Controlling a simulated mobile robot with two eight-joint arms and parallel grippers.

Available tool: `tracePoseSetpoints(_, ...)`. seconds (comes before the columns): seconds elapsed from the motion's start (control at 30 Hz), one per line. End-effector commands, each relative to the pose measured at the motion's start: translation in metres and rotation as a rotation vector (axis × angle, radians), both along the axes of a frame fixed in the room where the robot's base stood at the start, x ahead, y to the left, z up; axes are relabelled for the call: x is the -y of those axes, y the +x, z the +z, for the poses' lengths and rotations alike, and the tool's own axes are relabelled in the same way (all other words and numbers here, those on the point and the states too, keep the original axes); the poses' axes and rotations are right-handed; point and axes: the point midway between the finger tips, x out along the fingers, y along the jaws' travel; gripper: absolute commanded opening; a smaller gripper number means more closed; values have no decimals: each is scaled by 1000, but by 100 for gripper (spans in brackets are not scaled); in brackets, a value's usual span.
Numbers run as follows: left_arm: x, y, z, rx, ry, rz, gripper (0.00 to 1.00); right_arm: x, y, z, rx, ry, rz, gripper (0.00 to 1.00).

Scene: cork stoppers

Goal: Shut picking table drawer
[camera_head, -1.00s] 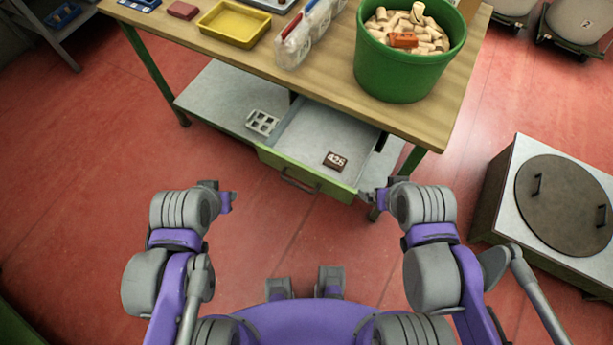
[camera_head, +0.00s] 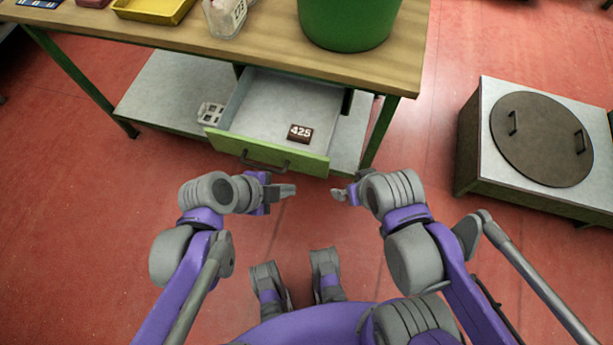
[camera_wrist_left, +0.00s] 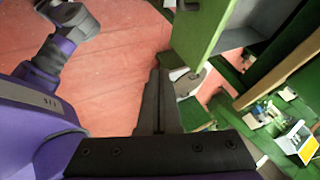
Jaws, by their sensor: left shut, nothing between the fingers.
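The picking table drawer (camera_head: 240,110) stands pulled out under the wooden tabletop, its grey inside showing. Its green front (camera_head: 310,165) bears a dark handle (camera_head: 265,163). A dark block marked 425 (camera_head: 300,133) lies inside. My left gripper (camera_head: 290,190) is shut and empty, just in front of the drawer front and apart from it in the head view.
The table (camera_head: 270,48) carries a green bucket (camera_head: 348,22), a yellow tray (camera_head: 150,10) and a clear container. A lower shelf (camera_head: 160,100) holds a grey holder (camera_head: 210,113). A lidded box (camera_head: 540,140) stands right. Red floor is free between.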

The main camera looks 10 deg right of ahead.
Motion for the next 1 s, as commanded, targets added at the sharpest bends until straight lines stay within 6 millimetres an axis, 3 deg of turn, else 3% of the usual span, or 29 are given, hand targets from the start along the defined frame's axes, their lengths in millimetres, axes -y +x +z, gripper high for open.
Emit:
tracePoseSetpoints(0.17,12,4,-17,4,1,-8,0,0,0,-9,-3,0,0,100)
tracePoseSetpoints(0.57,58,22,-84,2,0,-6,0,0,1,-44,-15,0,0,100)
tracePoseSetpoints(0.8,72,51,-79,4,2,-3,0,0,1,-45,-15,0,0,100)
tracePoseSetpoints(1.0,75,56,-78,3,1,-2,0,0,1,-46,-16,0,0,100)
